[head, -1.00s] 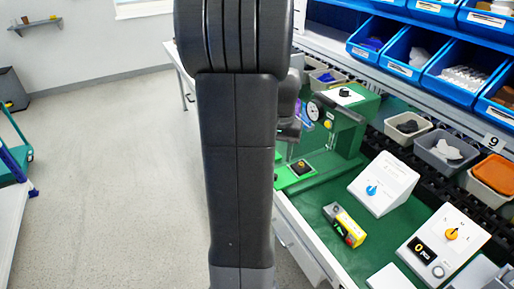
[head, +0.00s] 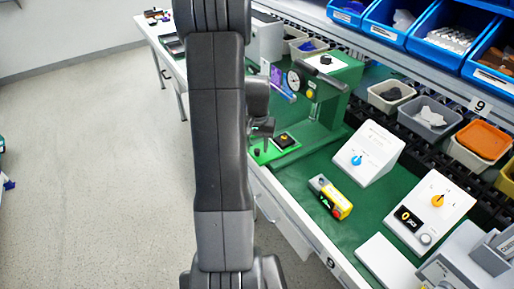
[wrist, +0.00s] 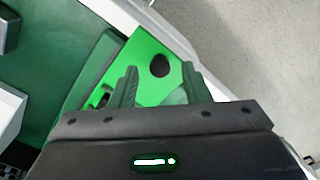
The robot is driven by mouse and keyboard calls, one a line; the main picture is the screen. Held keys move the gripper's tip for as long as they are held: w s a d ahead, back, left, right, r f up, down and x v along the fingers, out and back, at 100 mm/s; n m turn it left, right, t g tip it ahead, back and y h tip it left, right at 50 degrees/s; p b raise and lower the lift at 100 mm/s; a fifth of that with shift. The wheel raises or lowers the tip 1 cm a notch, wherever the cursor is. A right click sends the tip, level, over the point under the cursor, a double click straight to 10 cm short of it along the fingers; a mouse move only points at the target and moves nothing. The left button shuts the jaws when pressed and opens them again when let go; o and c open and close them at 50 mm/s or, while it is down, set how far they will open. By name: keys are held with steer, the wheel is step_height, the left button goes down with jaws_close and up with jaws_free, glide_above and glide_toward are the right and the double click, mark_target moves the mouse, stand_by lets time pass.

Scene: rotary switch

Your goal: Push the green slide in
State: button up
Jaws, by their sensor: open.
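The green slide (head: 262,156) is a bright green plate at the foot of the green machine (head: 325,100), with a yellow-and-black piece on it in the head view. In the wrist view the bright green plate (wrist: 141,48) carries a round black knob (wrist: 160,65). My gripper (wrist: 160,70) is open, its two fingers apart on either side of the knob in that view. I cannot tell whether they touch anything. In the head view my gripper (head: 264,128) is just left of the machine, above the plate, and my arm hides part of the scene.
A white box with a blue knob (head: 368,153), a yellow button box (head: 330,197) and a white box with an orange knob (head: 430,213) stand on the green bench. Grey bins (head: 428,117) line the back. Open floor (head: 90,180) lies left.

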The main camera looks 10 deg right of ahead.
mark_target(278, 142)
steer(key=shift+f, duration=0.9)
steer(key=shift+c, duration=0.2)
jaws_close()
steer(key=w+d, duration=0.1)
steer(key=d, duration=0.1)
steer(key=w+d, duration=0.1)
steer(key=d, duration=0.2)
steer(key=w+d, duration=0.1)
steer(key=d, duration=0.2)
steer(key=shift+d, duration=0.1)
steer(key=shift+o, duration=0.2)
jaws_free()
steer(key=shift+r, duration=3.8)
